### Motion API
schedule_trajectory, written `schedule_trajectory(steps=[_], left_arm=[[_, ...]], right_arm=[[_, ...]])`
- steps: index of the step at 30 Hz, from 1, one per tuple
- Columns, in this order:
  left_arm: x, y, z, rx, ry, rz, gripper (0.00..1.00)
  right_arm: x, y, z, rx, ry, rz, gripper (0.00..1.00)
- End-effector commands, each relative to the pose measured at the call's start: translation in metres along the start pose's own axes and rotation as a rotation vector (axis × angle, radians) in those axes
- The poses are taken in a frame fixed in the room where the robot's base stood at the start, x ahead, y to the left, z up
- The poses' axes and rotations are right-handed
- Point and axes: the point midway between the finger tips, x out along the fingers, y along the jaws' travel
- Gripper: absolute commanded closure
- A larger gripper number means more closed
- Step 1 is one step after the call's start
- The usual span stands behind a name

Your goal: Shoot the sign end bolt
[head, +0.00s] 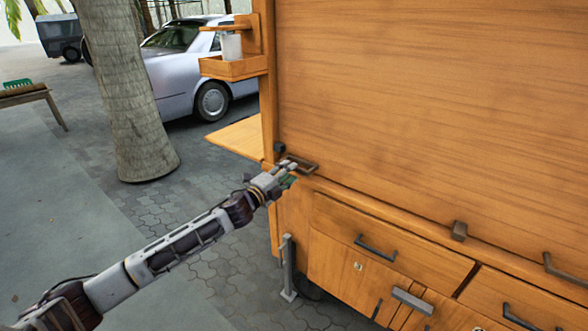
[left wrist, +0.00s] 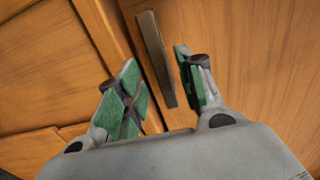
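A dark flat metal bar, which looks like the sign end bolt (head: 309,166), lies at the lower left corner of the large wooden panel (head: 430,100). My left gripper (head: 288,170) reaches its left end, and the fingers partly cover it. In the left wrist view the bar (left wrist: 156,62) shows between the two green-padded fingers, which stand apart with gaps on both sides. I cannot tell whether the fingertips reach past the bar's surface. My right gripper is not in view.
Below the panel are a wooden ledge and drawers with dark handles (head: 375,248). A small block (head: 459,231) sits on the ledge at right. A wooden shelf box (head: 235,68) juts out at upper left. A tree trunk (head: 125,100) and a car (head: 185,75) stand behind.

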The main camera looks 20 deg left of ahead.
Motion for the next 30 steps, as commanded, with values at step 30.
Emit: schedule_trajectory(steps=[30], left_arm=[[0.038, -0.001, 0.000, 0.000, 0.001, -0.001, 0.63]], right_arm=[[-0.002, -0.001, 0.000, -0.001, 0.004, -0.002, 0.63]])
